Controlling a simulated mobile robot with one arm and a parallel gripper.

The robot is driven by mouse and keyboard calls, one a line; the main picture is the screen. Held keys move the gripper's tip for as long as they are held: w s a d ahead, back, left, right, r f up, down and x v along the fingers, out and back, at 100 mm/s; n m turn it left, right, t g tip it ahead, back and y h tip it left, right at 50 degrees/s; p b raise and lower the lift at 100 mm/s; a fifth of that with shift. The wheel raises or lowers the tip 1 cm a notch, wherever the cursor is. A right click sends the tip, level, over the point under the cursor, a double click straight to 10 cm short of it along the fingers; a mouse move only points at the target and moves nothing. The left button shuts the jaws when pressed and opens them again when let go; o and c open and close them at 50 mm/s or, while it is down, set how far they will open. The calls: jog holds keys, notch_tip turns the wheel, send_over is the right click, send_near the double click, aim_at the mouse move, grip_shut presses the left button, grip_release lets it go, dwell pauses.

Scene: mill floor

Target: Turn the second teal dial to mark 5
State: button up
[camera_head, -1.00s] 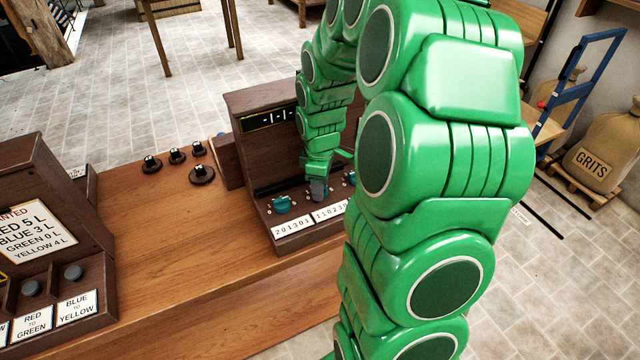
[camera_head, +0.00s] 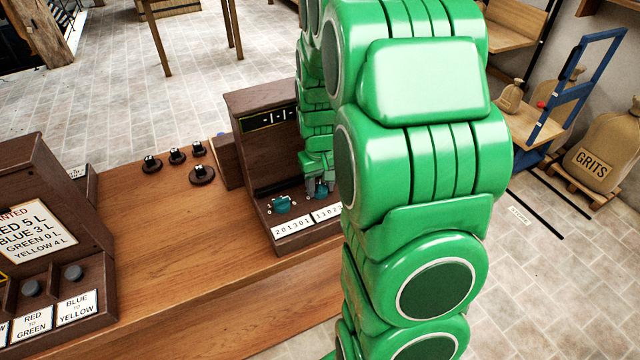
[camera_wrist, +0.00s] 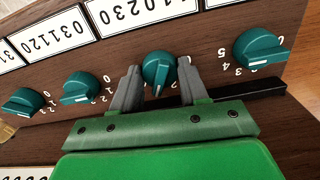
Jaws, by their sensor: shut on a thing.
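A dark wooden console (camera_head: 262,150) stands on the bench, with teal dials above white number cards. The wrist view shows it turned, with the cards at the top. My gripper (camera_wrist: 160,84) is shut on the second teal dial (camera_wrist: 157,70), with one grey finger on each side. That dial's white pointer line points toward the bottom of the wrist view. A 0 shows at its right; its other marks are mostly hidden by the fingers. The first teal dial (camera_head: 281,205) is free, and shows in the wrist view at the right (camera_wrist: 260,48). My gripper is partly hidden in the head view.
Two more teal dials stand left of the held one in the wrist view, the nearer (camera_wrist: 80,88) and the farther (camera_wrist: 22,102). Several black knobs (camera_head: 201,174) are on the bench. A panel (camera_head: 35,225) with grey buttons stands at left. Bench between is clear.

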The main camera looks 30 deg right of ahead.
aim_at(320, 185)
jog(key=m, duration=1.2)
jog(key=shift+m, duration=0.3)
dwell(0.4)
jog(key=o, duration=1.1)
jog(key=shift+r, duration=0.1)
notch_tip(320, 185, up, 8)
jog(key=shift+f, duration=0.25)
